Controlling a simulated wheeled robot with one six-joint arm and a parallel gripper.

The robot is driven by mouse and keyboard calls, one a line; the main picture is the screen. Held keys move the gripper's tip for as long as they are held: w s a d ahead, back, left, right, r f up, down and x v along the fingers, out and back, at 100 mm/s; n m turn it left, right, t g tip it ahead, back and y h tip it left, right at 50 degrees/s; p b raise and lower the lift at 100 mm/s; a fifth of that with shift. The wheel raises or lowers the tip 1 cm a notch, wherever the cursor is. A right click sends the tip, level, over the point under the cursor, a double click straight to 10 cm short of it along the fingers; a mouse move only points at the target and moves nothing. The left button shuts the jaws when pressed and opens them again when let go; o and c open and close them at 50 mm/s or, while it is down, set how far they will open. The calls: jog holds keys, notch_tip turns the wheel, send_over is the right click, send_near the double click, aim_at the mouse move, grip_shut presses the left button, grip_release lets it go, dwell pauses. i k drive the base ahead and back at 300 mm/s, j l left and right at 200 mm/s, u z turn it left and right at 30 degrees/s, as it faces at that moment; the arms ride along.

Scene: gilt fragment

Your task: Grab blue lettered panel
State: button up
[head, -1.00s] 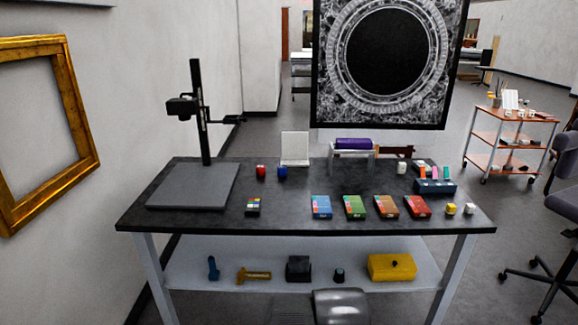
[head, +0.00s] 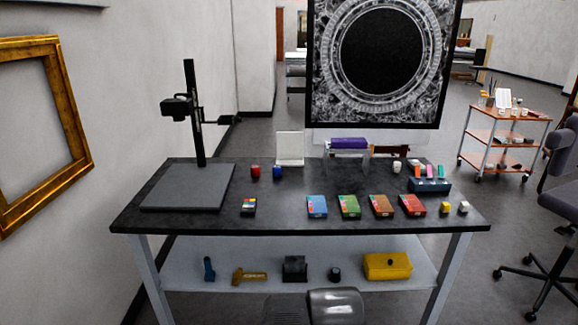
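A blue panel (head: 317,207) lies flat on the dark worktable (head: 285,222), at the left end of a row of similar panels. It has small coloured patches along its left side; any lettering is too small to read. Beside it to the right are a green panel (head: 348,207), a brown panel (head: 383,207) and a red panel (head: 412,205), with gaps between them. Nothing touches the blue panel. My gripper cannot be made out; only a grey rounded part, perhaps mine, shows at the bottom edge.
A copy stand (head: 187,187) stands on the table's left. A blue holder (head: 430,186) is at right. The tabletop in front of the panels is clear.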

aim_at(317, 207)
jog(key=i+l+u, duration=0.25)
jog(key=i, duration=0.25)
jog(key=i+l+u, duration=0.3)
jog(key=l, duration=0.25)
jog(key=i, duration=0.1)
